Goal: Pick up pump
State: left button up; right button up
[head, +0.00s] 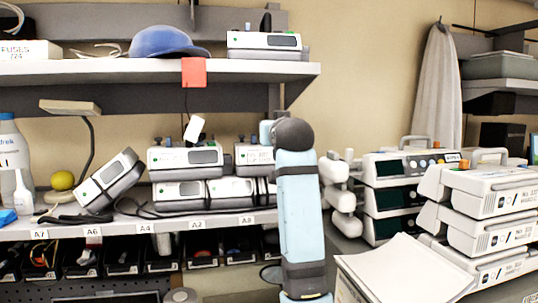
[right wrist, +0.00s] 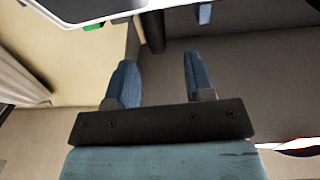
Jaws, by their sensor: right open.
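White-and-grey pumps stand on the lower shelf: one leans tilted (head: 110,180) at the left, and others are stacked near the middle, including an upper pump (head: 185,158) and a lower pump (head: 180,194). Another pump (head: 254,156) is partly hidden by my right arm. A further pump (head: 264,41) sits on the upper shelf. In the right wrist view my right gripper (right wrist: 158,72) is open, with nothing between its fingers. A white edge with a green tab (right wrist: 93,26) shows beyond the fingertips, apart from them; I cannot tell which pump it belongs to. My left gripper is not in view.
The upper shelf (head: 140,70) overhangs the lower pumps. A blue cap (head: 167,42), a red tag (head: 193,72) and cables lie or hang nearby. Stacked white devices (head: 495,192) and papers (head: 405,268) occupy the right. A bottle (head: 13,155) stands far left.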

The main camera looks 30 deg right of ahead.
jog(key=shift+x, duration=0.8)
jog(key=shift+w+d+r+p, duration=0.1)
jog(key=shift+w+r+p, duration=0.05)
jog(key=shift+w+p, duration=0.15)
jog(key=p+x, duration=0.2)
jog(key=x, duration=0.2)
jog(key=shift+w+d, duration=0.15)
jog(key=shift+w, duration=0.15)
grip_shut()
